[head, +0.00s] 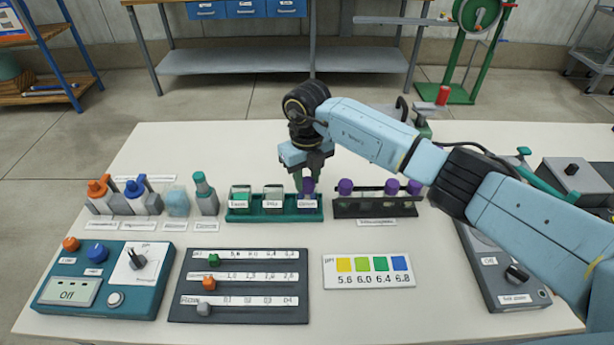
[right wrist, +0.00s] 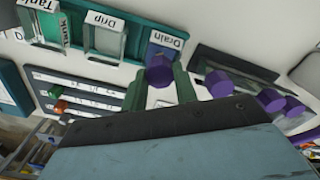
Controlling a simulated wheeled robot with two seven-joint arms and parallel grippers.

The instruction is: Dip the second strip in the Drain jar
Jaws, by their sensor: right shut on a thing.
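The Drain jar (head: 307,204) stands at the right end of the green jar holder (head: 246,217), beside the Drip jar (head: 273,200) and the Tank jar (head: 240,200). It also shows in the right wrist view (right wrist: 164,50). My right gripper (head: 307,178) is over the Drain jar, shut on a purple-capped strip (right wrist: 159,74). The cap sits at the jar's mouth; I cannot tell how deep the strip's lower end is. Three other purple-capped strips (head: 345,187) stand in the dark strip rack (head: 372,210) to the right. My left gripper is not in view.
A pH colour card (head: 368,284) and a dark slider panel (head: 240,312) lie in front of the jars. Bottles (head: 206,196) stand left of them. A teal control box (head: 102,285) is front left. My right arm crosses above the table's right side.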

